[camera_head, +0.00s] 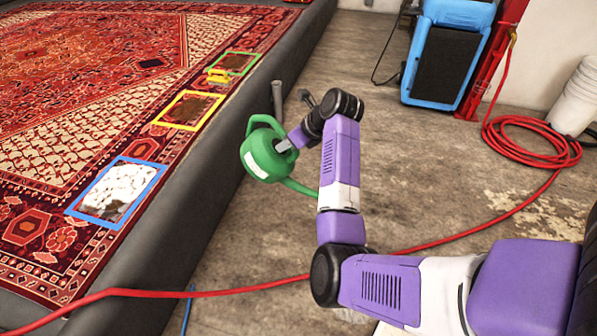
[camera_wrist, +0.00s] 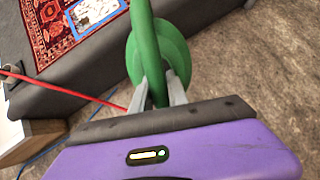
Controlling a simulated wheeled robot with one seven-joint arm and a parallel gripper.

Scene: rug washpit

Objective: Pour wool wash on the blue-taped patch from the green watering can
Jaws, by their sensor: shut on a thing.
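The green watering can (camera_head: 262,158) hangs in my gripper (camera_head: 284,147), above the concrete floor just right of the pit's dark edge. Its spout points down to the right in the head view, away from the rug. In the wrist view my gripper (camera_wrist: 158,95) is shut on the can's green handle (camera_wrist: 144,40), with the can body (camera_wrist: 176,58) behind it. The blue-taped patch (camera_head: 117,190) lies on the rug at the left, mostly covered with white foam, with a dark brown area bare at its lower part. It also shows in the wrist view (camera_wrist: 92,12).
A yellow-taped patch (camera_head: 188,110) and a green-taped patch (camera_head: 234,63) lie farther along the patterned rug (camera_head: 60,100); a yellow object (camera_head: 218,76) sits between them. The dark pit edge (camera_head: 215,165) borders the rug. A red hose (camera_head: 450,243) crosses the floor. A blue machine (camera_head: 449,55) stands behind.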

